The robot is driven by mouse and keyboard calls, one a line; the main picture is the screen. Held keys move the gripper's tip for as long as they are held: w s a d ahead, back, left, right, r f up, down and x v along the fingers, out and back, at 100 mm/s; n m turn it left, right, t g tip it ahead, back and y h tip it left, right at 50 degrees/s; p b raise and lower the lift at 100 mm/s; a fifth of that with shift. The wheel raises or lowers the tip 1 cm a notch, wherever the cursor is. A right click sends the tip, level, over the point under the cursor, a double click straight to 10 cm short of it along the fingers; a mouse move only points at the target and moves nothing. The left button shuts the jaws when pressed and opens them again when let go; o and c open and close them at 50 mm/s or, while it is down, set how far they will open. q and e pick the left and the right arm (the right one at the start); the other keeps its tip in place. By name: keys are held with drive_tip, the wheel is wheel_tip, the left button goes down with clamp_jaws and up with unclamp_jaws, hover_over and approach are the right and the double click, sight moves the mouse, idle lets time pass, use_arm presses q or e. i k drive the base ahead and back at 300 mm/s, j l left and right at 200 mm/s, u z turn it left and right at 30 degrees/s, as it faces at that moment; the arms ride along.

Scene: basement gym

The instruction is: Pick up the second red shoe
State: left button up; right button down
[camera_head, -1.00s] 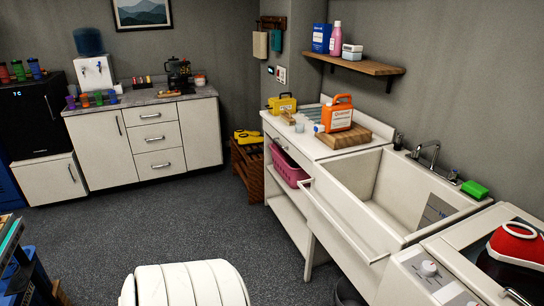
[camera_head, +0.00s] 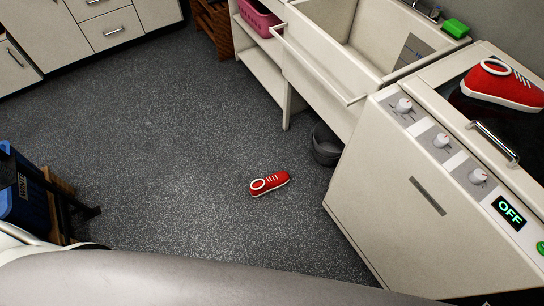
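A red shoe (camera_head: 270,183) with a white sole and white laces lies on the dark speckled floor, near the middle of the head view. Another red shoe (camera_head: 503,84) with a white sole sits on top of the white machine (camera_head: 410,190) at the right. Neither of my grippers shows in the head view. A pale rounded part of my own body fills the bottom edge.
A dark bin (camera_head: 327,146) stands on the floor between the sink unit (camera_head: 300,62) and the machine. A blue container (camera_head: 22,190) stands at the left edge. A green sponge (camera_head: 456,28) lies by the sink. The floor around the lower shoe is clear.

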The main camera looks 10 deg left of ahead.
sight(279, 179)
drive_tip(key=u, duration=0.4)
drive_tip(key=z, duration=0.35)
drive_tip(key=i+j+z, duration=0.2)
drive_tip(key=j+z, duration=0.25)
drive_tip(key=i+j+z, duration=0.1)
drive_tip(key=j+z, duration=0.95)
drive_tip(key=j, duration=0.4)
drive_tip(key=k+j, duration=0.1)
drive_tip(key=j, duration=0.4)
drive_tip(key=j+z, duration=0.15)
drive_tip(key=j, duration=0.35)
drive_tip(key=k+j+z, duration=0.1)
drive_tip(key=j, duration=0.4)
drive_tip(key=k+j, duration=0.1)
drive_tip(key=j, duration=0.4)
drive_tip(key=z, duration=0.05)
